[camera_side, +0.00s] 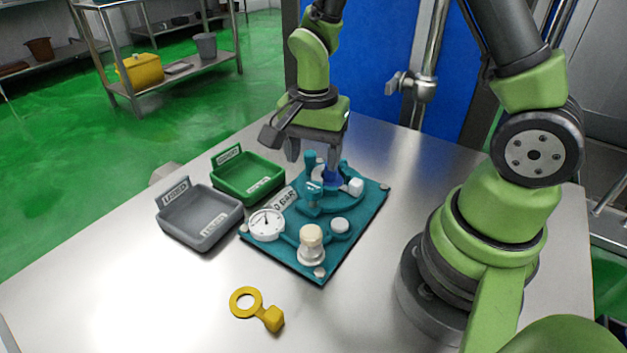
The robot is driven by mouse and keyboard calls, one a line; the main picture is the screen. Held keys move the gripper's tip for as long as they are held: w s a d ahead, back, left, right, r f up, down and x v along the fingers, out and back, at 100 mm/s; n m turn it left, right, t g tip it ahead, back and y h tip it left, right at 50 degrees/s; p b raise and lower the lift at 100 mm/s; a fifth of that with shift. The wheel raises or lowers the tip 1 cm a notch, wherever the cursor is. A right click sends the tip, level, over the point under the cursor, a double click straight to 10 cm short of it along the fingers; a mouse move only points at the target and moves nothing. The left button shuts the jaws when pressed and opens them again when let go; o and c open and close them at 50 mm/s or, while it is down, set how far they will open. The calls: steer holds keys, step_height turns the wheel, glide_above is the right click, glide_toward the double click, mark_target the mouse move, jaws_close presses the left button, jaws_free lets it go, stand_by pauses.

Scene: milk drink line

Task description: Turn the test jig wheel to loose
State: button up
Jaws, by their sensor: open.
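The test jig is a teal board (292,262) lying on the metal table. Toward its far end is a teal wheel-like part (347,205) with a blue piece (331,178) at its middle and a white block (355,187) at its right side. I cannot read which setting it stands at. My gripper (314,160) points down just above this far end, its jaws apart with nothing seen between them. The near finger covers part of the jig, and I cannot tell whether it touches a teal upright (310,160) there.
On the board are a white dial gauge (266,224), a cream-capped bottle (311,243) and a white round piece (340,225). Left stand a green tray (262,190) and a grey tray (190,235), both labelled. A yellow ring tool (257,309) lies in front. The front-left table is clear.

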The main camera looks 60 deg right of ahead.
mark_target(314, 185)
step_height(314, 185, down, 6)
steer(key=shift+f, duration=0.1)
stand_by(0.4)
steer(key=c, duration=0.9)
